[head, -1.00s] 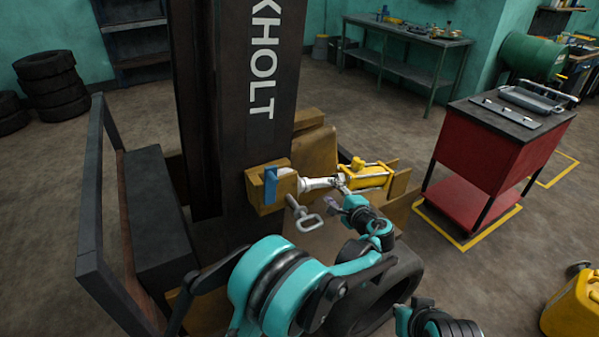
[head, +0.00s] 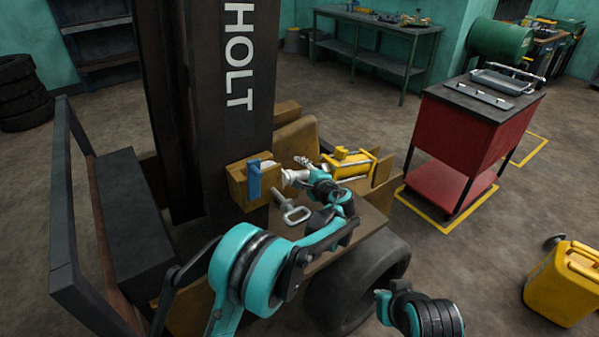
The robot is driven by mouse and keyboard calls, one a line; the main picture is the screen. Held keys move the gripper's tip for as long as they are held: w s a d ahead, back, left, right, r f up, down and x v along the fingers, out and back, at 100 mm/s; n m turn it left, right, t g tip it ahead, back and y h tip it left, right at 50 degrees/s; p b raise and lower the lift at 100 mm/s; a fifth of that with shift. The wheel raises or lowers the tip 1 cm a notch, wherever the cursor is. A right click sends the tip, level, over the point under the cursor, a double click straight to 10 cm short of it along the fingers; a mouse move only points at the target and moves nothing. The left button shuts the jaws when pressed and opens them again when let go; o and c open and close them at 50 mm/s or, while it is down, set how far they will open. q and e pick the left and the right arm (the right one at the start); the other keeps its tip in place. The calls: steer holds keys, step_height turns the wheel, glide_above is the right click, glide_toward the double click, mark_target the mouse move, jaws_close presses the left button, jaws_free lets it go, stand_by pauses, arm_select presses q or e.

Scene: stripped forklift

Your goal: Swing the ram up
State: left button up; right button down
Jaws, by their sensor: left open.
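The ram (head: 350,163) is a yellow cylinder with a silver rod (head: 292,178) at its left end. It lies nearly level beside the mast, its rod end by a yellow bracket (head: 237,187) with a blue plate (head: 254,181). My left gripper (head: 304,161) is open at the rod end of the ram, close to the rod. My wrist hides part of the rod, and I cannot tell whether the fingers touch it. A grey pin with a loop handle (head: 294,214) sticks out below the bracket.
The dark mast (head: 225,100) stands left of the ram. A black tyre (head: 350,285) is below my left arm. A red cart (head: 468,135) stands at right, with a yellow can (head: 562,285) on the floor nearer me. Open floor lies between them.

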arm_select(q)
jaws_close()
steer(key=shift+r, duration=0.1)
